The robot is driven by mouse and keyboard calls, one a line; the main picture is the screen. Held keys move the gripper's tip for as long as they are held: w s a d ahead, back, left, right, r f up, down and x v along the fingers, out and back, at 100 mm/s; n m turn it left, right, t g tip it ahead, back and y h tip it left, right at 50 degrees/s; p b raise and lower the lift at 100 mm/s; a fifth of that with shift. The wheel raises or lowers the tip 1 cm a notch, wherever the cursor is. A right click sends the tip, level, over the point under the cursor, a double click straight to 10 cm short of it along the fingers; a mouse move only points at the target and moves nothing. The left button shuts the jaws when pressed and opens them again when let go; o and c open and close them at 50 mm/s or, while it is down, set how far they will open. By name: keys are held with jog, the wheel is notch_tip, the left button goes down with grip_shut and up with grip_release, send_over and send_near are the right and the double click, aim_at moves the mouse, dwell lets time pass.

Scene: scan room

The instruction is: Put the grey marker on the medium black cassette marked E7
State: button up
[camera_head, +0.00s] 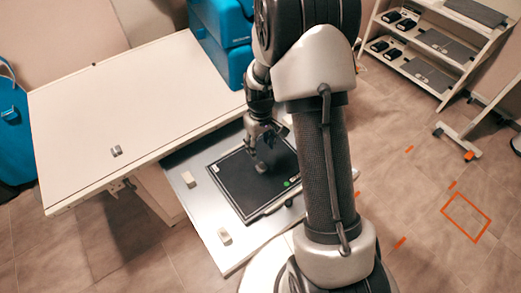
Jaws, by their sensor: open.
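A flat black cassette (238,187) lies on the grey tray surface beside the white table. A label E7 cannot be read at this size. A small grey piece (261,168), which looks like the grey marker, is on the cassette's upper face near its middle. My gripper (260,153) points down just above this piece, with its jaws open. I cannot tell whether a fingertip touches the piece. A green dot shows near the cassette's right edge. My arm hides the area right of the cassette.
The white table (100,100) at left bears a small silver-grey block (116,151). Two pale blocks (188,179) (224,236) sit on the tray surface (205,215) left of the cassette. A blue cabinet (222,40) stands behind. A shelf (440,70) with dark cassettes is at back right.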

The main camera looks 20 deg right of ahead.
jog(key=s+a+r+m+t, duration=0.15)
jog(key=s+r, duration=0.25)
jog(key=r, duration=0.6)
jog(key=s+a+r+n+t, duration=0.1)
jog(key=s+a+r, duration=0.25)
jog(key=r, duration=0.65)
jog(key=s+a+r+m+t, duration=0.1)
jog(key=s+r, duration=0.2)
jog(key=s, duration=0.4)
jog(key=s+a+r+t, duration=0.1)
jog(key=s+r, duration=0.3)
jog(key=s, duration=0.4)
jog(key=shift+a+r+m, duration=0.25)
jog(key=shift+a+m, duration=0.1)
jog(key=shift+a, duration=0.35)
jog(key=shift+s, duration=0.1)
